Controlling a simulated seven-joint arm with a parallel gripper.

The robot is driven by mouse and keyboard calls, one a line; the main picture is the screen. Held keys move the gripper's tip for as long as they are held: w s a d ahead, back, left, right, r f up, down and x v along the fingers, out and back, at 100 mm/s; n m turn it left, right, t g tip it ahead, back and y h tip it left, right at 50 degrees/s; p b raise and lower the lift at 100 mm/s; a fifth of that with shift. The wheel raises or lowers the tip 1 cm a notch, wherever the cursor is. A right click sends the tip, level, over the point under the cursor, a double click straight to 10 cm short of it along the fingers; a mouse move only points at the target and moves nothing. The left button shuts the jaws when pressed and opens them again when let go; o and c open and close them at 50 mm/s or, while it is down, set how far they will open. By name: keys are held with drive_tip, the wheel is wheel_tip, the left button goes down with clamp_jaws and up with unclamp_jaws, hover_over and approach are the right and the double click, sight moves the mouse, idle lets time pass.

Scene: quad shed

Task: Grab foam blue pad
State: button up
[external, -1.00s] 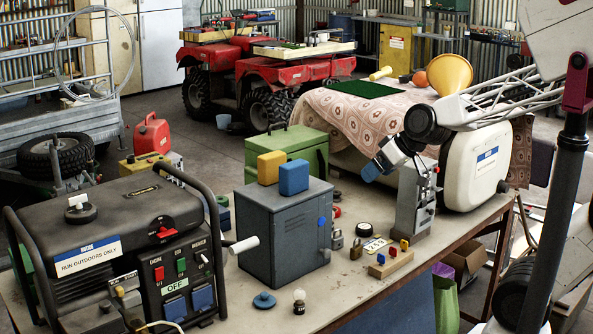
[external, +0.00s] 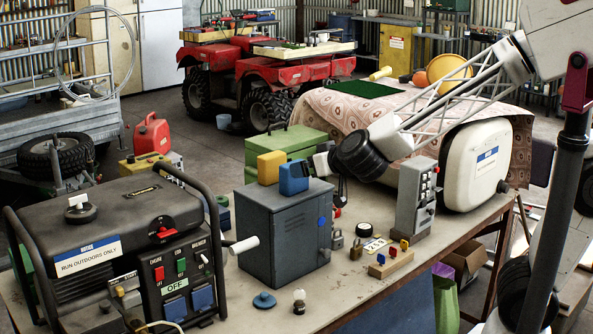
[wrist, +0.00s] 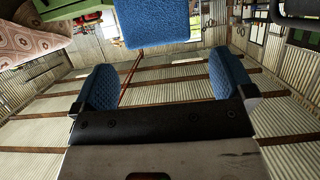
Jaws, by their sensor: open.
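The blue foam pad (external: 293,178) stands upright on top of the grey metal box (external: 285,235), beside a yellow pad (external: 271,167). My gripper (external: 312,165) is close at the right side of the blue pad, at about its height; contact cannot be told in the external view. In the wrist view the blue pad (wrist: 156,22) shows at the top edge, beyond my gripper (wrist: 163,78). My two blue-padded fingers are wide apart with nothing between them.
A green case (external: 287,150) stands behind the grey box. A grey control box with switches (external: 416,198) stands on the bench to the right, below my arm.

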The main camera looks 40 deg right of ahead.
idle(0.3)
drive_tip(key=shift+x, duration=1.35)
drive_tip(key=shift+d+x, duration=0.2)
drive_tip(key=shift+x, duration=2.35)
drive_tip(key=shift+r, duration=0.1)
drive_tip(key=c, duration=0.7)
